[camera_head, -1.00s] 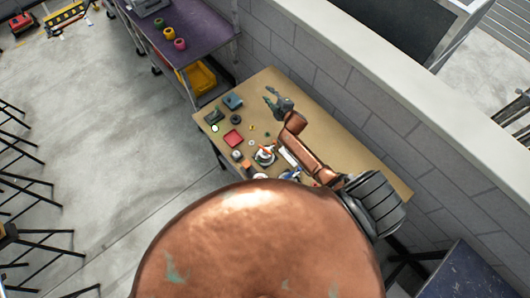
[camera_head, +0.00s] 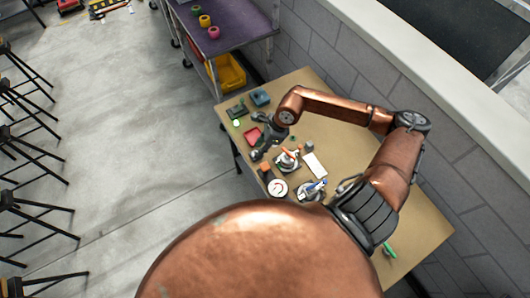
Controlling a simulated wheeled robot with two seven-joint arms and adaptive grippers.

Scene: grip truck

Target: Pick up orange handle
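An orange handle (camera_head: 289,154) shows as a small orange piece on a white and dark item on the brown workbench (camera_head: 345,137). My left gripper is not in the view.
A grey block wall (camera_head: 360,75) borders the bench. The bench's right part is mostly clear.

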